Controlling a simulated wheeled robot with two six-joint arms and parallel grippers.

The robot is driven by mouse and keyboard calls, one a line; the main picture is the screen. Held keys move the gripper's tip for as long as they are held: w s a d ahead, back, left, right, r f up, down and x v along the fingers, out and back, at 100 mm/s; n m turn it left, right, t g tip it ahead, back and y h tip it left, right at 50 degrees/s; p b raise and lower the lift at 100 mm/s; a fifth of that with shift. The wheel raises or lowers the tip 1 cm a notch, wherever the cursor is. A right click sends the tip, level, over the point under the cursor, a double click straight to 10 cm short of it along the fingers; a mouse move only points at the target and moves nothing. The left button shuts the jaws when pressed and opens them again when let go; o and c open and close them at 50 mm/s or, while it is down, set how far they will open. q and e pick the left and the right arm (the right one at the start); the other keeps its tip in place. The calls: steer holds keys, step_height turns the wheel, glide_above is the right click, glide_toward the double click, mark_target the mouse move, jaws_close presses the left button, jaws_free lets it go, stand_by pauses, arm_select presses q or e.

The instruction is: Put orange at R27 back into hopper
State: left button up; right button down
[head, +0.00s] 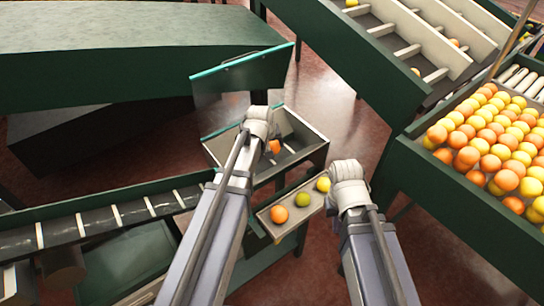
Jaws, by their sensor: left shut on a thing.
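My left gripper (264,132) is over a grey-walled bin (310,138) at the centre and is shut on an orange (274,146), which shows just below the wrist. The fingers are mostly hidden by the wrist. My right gripper (347,190) is beside the right end of a small tray; its fingertips are hidden, so its opening cannot be seen. A large green-sided bin full of orange and yellow fruit (490,140) stands at right. No R27 label is readable.
A conveyor with white dividers (100,219) runs in from the left. A divided sorting chute (400,45) with a few fruits is at upper right. A raised teal-edged panel (240,72) stands behind the central bin. Red floor (325,90) shows between the machines.

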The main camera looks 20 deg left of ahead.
arm_select(q)
steer(key=shift+f+b, duration=1.8)
steer(key=shift+f, duration=0.15)
steer(key=o, duration=1.4)
steer(key=shift+s+r+p, duration=0.2)
steer(key=shift+r+p, duration=0.3)
steer(key=shift+r, duration=0.15)
steer(key=p+v, duration=0.9)
steer(key=v, duration=0.2)
steer(key=shift+p, duration=0.4)
